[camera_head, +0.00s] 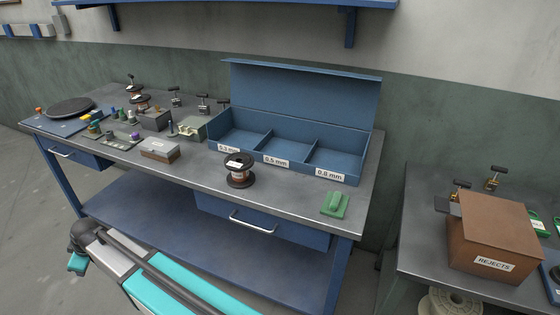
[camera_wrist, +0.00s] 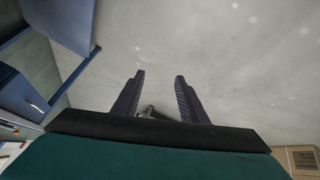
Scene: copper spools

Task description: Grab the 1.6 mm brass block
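I cannot pick out a 1.6 mm brass block for certain, as the small labels are not readable. A pale green-yellow piece (camera_head: 193,128) lies right of that, by the blue box. My gripper shows in the wrist view (camera_wrist: 159,76) with two dark fingers spread apart, empty, over bare grey floor. My arm is low in front of the bench in the head view.
A blue open-lid box (camera_head: 350,163) with three empty labelled compartments stands at the bench's back. A green piece (camera_head: 335,204) lies at the right end. Spools, stamps and small coloured parts crowd the left. A brown REJECTS box (camera_head: 492,235) stands on another table.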

